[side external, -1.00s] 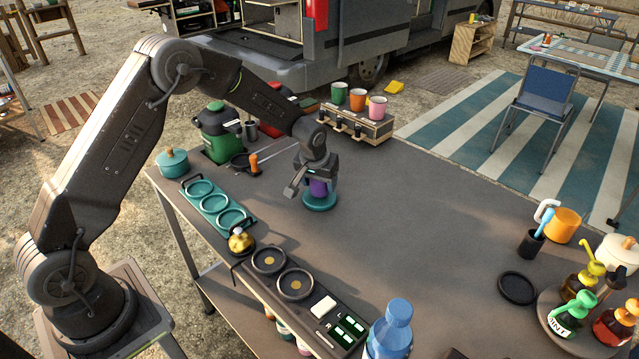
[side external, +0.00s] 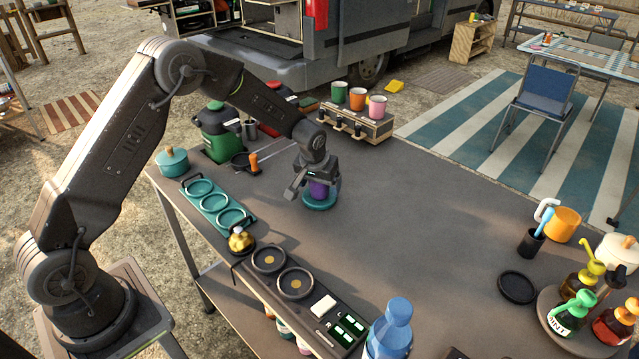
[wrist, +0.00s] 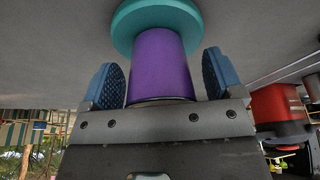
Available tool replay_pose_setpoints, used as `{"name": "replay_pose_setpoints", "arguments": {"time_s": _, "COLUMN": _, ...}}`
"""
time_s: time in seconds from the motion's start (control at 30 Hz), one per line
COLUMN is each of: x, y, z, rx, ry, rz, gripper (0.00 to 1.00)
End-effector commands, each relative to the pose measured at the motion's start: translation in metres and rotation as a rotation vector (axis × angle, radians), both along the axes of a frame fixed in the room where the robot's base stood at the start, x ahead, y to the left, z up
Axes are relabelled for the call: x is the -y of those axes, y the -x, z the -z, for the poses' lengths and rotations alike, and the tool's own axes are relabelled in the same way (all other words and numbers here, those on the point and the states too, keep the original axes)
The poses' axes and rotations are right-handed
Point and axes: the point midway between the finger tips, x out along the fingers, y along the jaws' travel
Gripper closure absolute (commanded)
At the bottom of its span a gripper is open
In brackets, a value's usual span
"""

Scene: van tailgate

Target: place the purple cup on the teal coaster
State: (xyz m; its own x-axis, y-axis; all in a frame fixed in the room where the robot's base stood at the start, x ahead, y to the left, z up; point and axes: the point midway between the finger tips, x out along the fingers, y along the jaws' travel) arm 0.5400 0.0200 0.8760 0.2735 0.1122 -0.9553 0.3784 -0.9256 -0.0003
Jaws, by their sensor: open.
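The purple cup (side external: 319,189) stands on the teal coaster (side external: 320,203) on the grey table. In the wrist view the cup (wrist: 160,65) lies between the fingers, and its far end meets the coaster (wrist: 150,12). My gripper (side external: 316,180) is around the upper part of the cup. In the wrist view my gripper (wrist: 164,82) has its two blue finger pads spread, with a gap between each pad and the cup. The cup looks upright in the side view. My gripper hides its top there.
A teal tray (side external: 217,205) with rings lies to the left, near a teal pot (side external: 172,161). A green jug (side external: 219,133) and a small pan with an orange handle (side external: 253,161) stand behind. The table to the right is clear up to a black coaster (side external: 517,287).

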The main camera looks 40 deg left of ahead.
Motion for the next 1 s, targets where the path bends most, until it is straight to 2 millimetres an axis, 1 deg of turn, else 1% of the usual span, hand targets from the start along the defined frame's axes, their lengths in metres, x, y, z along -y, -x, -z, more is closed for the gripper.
{"name": "replay_pose_setpoints", "arguments": {"time_s": 0.17, "x": 0.002, "y": 0.005, "z": -0.022, "rx": 0.004, "ry": 0.000, "rz": 0.001, "gripper": 0.14}}
{"name": "replay_pose_setpoints", "arguments": {"time_s": 0.4, "x": 0.008, "y": 0.019, "z": -0.071, "rx": 0.005, "ry": 0.001, "rz": 0.000, "gripper": 0.14}}
{"name": "replay_pose_setpoints", "arguments": {"time_s": 0.5, "x": 0.010, "y": 0.024, "z": -0.089, "rx": 0.004, "ry": 0.000, "rz": 0.001, "gripper": 0.14}}
{"name": "replay_pose_setpoints", "arguments": {"time_s": 0.6, "x": 0.012, "y": 0.028, "z": -0.102, "rx": 0.002, "ry": 0.000, "rz": 0.001, "gripper": 0.14}}
{"name": "replay_pose_setpoints", "arguments": {"time_s": 0.73, "x": 0.013, "y": 0.032, "z": -0.113, "rx": 0.001, "ry": 0.000, "rz": 0.001, "gripper": 0.14}}
{"name": "replay_pose_setpoints", "arguments": {"time_s": 0.93, "x": 0.014, "y": 0.034, "z": -0.118, "rx": 0.000, "ry": 0.000, "rz": 0.002, "gripper": 0.14}}
{"name": "replay_pose_setpoints", "arguments": {"time_s": 1.0, "x": 0.015, "y": 0.039, "z": -0.126, "rx": 0.007, "ry": 0.000, "rz": 0.009, "gripper": 0.14}}
